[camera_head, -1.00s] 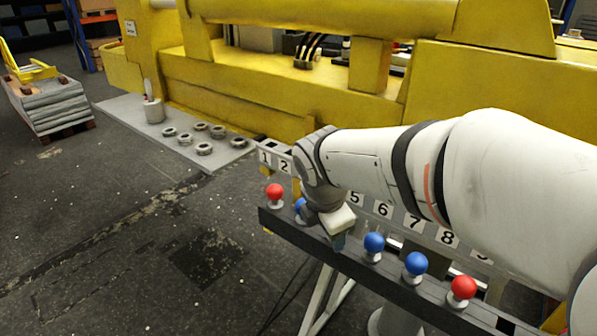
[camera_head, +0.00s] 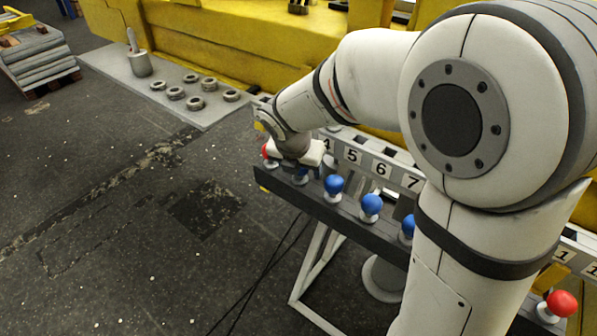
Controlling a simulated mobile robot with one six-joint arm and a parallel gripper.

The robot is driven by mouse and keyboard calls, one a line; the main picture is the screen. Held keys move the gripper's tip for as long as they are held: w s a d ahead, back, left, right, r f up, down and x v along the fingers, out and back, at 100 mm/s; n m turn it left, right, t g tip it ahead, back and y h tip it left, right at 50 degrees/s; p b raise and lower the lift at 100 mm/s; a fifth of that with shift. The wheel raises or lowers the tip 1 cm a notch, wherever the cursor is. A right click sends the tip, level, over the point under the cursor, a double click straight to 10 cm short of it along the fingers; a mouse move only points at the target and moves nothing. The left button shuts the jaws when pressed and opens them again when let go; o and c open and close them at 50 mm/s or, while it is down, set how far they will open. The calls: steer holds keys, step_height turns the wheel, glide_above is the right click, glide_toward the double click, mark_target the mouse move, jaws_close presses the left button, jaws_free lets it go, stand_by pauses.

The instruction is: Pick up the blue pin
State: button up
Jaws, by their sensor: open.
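My gripper (camera_head: 303,160) is at the left part of the dark rail, low over a pin. Its fingers are mostly hidden by the wrist and its pale body; it is open. Under it a pin's base (camera_head: 300,180) shows, with its head mostly covered. To the right stand a blue pin (camera_head: 333,186), another blue pin (camera_head: 371,207) and a third blue pin (camera_head: 408,227), partly behind my arm. I cannot tell whether the fingers touch the pin below them.
A red pin (camera_head: 266,151) stands left of my gripper, partly hidden. Another red pin (camera_head: 561,303) stands at the far right. A numbered plate (camera_head: 352,155) runs behind the rail (camera_head: 268,178). Grey rings (camera_head: 195,103) lie on a floor plate. Open floor is at left.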

steer(key=shift+w+f, duration=0.1)
steer(key=shift+f, duration=0.3)
steer(key=shift+c, duration=0.2)
steer(key=c, duration=1.2)
steer(key=shift+o, duration=0.2)
steer(key=shift+r, duration=0.1)
steer(key=shift+r, duration=0.45)
step_height(320, 180, up, 6)
steer(key=shift+r, duration=0.15)
steer(key=s+a+b, duration=0.2)
steer(key=s+a, duration=0.1)
steer(key=s, duration=0.5)
steer(key=s+a+b, duration=0.1)
steer(key=s+a, duration=0.2)
steer(key=s, duration=0.6)
steer(key=shift+b, duration=0.4)
steer(key=shift+a, duration=0.1)
